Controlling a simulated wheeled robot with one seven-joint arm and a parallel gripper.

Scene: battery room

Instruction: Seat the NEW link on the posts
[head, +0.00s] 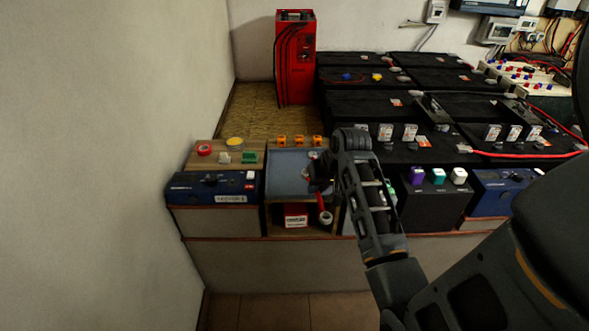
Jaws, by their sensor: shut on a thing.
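My gripper (318,184) is over the right side of a blue-grey tray in the wooden bench bay, pointing down. It is shut on a narrow red piece (321,203) with a pale round end, which looks like the link and hangs in front of the bay. The fingers and arm hide part of it, and no NEW marking is readable. I cannot make out which posts the link belongs to. Dark battery blocks (440,206) stand right of my arm.
The blue-grey tray (284,170) has orange pieces (299,141) behind it. A red-and-white box (296,214) sits below it. A blue unit (214,188) stands left, with red and yellow tape rolls (235,142) behind. A red cabinet (295,58) stands at the back.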

